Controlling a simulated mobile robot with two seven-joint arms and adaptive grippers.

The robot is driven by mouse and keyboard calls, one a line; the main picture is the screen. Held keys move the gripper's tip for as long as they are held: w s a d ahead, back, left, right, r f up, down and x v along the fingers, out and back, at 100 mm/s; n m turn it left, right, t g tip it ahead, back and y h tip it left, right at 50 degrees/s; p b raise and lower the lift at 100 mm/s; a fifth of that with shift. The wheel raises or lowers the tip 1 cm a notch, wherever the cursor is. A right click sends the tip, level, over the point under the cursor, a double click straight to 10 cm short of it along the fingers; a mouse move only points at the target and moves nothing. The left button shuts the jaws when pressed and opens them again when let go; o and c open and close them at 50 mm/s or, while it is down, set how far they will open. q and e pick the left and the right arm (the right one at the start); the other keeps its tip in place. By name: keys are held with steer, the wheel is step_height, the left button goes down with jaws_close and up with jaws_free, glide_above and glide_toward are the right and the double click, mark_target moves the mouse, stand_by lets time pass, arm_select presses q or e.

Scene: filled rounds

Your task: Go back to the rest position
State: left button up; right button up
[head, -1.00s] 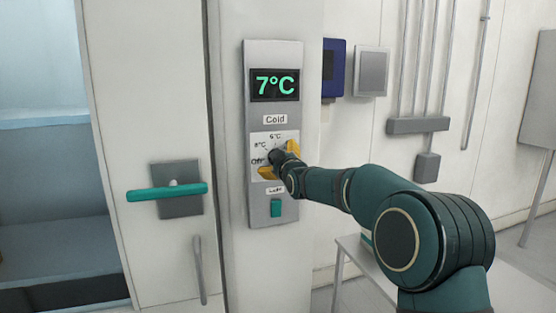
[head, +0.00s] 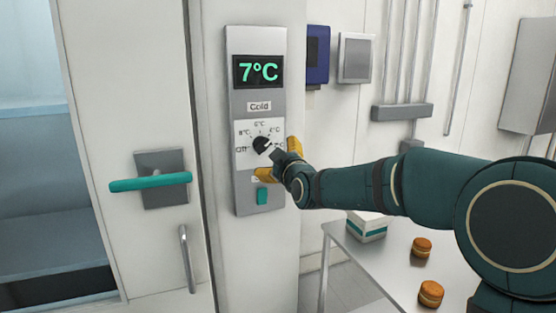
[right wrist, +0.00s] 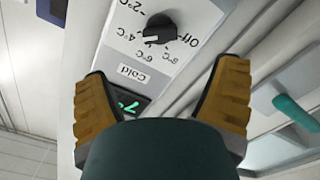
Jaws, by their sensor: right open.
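My right gripper (head: 279,160) is open in front of the grey control panel (head: 240,196). Its two yellow fingers also show spread apart in the right wrist view (right wrist: 165,95), with nothing between them. The black dial knob (head: 261,144) is uncovered at the upper left of the fingers and appears apart from them; it also shows beyond them in the right wrist view (right wrist: 160,32). The display (head: 258,72) reads 7°C. The lower label on the panel is partly hidden by a finger. My left gripper is not in view.
A white door with a teal handle (head: 150,182) stands left of the panel, with shelves (head: 40,155) beyond its edge. At lower right, a table (head: 385,275) holds round orange-brown items (head: 431,293) and a white-and-teal box (head: 367,228). Blue (head: 317,55) and grey boxes hang on the wall.

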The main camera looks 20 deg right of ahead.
steer(key=shift+s, duration=0.4)
steer(key=s+a+f+m+g, duration=0.2)
steer(key=s+f+g, duration=0.1)
steer(key=f, duration=0.9)
steer(key=s+a+f+m+g+y, duration=0.1)
steer(key=s+a+f+g, duration=0.2)
steer(key=f, duration=0.9)
steer(key=s+a+f+m+g, duration=0.2)
steer(key=s+f+g, duration=0.1)
steer(key=f, duration=0.9)
steer(key=s+a+f+m+g+y, duration=0.1)
steer(key=s+a+f+m+g, duration=0.1)
steer(key=s+f, duration=0.6)
steer(key=s+a+f+m+g+y, duration=0.1)
steer(key=s+a+f+m+g, duration=0.2)
steer(key=s+f, duration=0.6)
steer(key=s+a+g, duration=0.1)
steer(key=s+g, duration=0.1)
steer(key=s, duration=0.4)
steer(key=shift+s+a, duration=0.2)
steer(key=shift+s, duration=0.05)
